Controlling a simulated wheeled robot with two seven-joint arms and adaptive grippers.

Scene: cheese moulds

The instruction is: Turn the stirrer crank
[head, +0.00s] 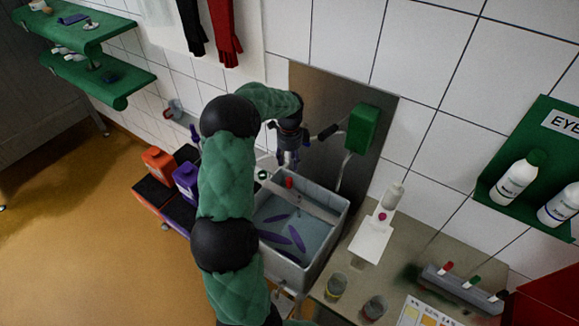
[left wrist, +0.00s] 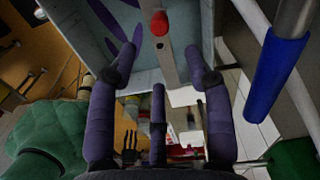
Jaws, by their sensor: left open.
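A green box (head: 362,129) is on the steel wall plate, and a dark crank handle (head: 328,132) sticks out from its left side. A grey basin (head: 338,217) below holds bluish liquid with long purple shapes (head: 297,238). My left gripper (head: 287,157) is above the basin's back left corner, left of the handle and apart from it. In the left wrist view its purple fingers (left wrist: 160,60) are spread with nothing between them. A blue cylindrical grip (left wrist: 272,75) on a grey rod, apparently the crank handle, is to their right. My right gripper is not in view.
A counter with two glasses (head: 336,286) and a white dispenser card (head: 372,238) is on the right. Black and red gloves (head: 224,30) hang above.

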